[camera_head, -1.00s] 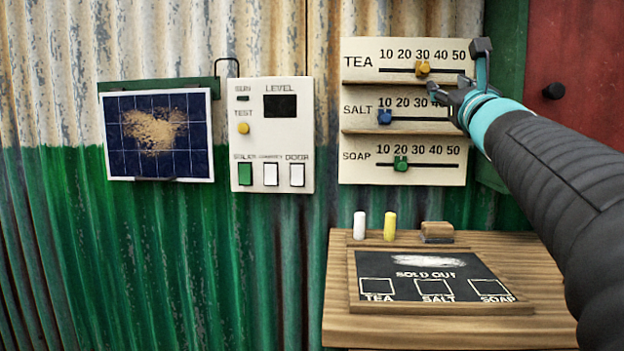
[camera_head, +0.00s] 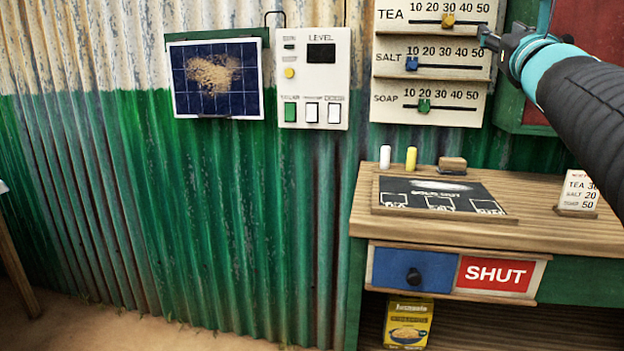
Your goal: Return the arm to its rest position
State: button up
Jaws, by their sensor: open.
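My gripper (camera_head: 487,40) is at the upper right, in front of the right end of the slider board. Its jaws are open, and I see nothing between them. My dark arm with its light blue band reaches in from the right edge. The slider board (camera_head: 470,88) has rows for tea, salt and soap. The yellow tea slider (camera_head: 448,20) is near 30, the blue salt slider (camera_head: 411,64) is near 10 and the green soap slider (camera_head: 424,105) is near 20. I cannot tell whether the gripper touches the board.
A wooden counter (camera_head: 560,222) holds a chalkboard (camera_head: 440,198), chalks, an eraser (camera_head: 452,164) and a price card (camera_head: 577,192). A dusty solar panel (camera_head: 180,85) and switch panel (camera_head: 314,80) hang left.

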jog(key=s+a+f+m+g+h, duration=0.1)
jog(key=s+a+f+m+g, duration=0.15)
jog(key=f+m, duration=0.55)
jog(key=s+a+f+m+g, duration=0.1)
jog(key=s+f+m+g, duration=0.25)
jog(key=f+m, duration=0.45)
jog(key=s+a+f+m+g+h, duration=0.1)
jog(key=s+a+f+m+g, duration=0.15)
jog(key=f+m, duration=0.55)
jog(key=s+a+f+m+g+y, duration=0.2)
jog(key=s+a+f+m+g, duration=0.2)
jog(key=s+f, duration=0.5)
jog(key=s+a+f+m+g+y, duration=0.2)
jog(key=s+a+f+m+g, duration=0.2)
jog(key=f, duration=1.1)
jog(key=s+a+m, duration=0.2)
jog(key=s+m, duration=0.2)
jog(key=s, duration=0.1)
jog(key=shift+s+a+f+y, duration=0.15)
jog(key=shift+s+f+y, duration=0.1)
jog(key=shift+y, duration=0.15)
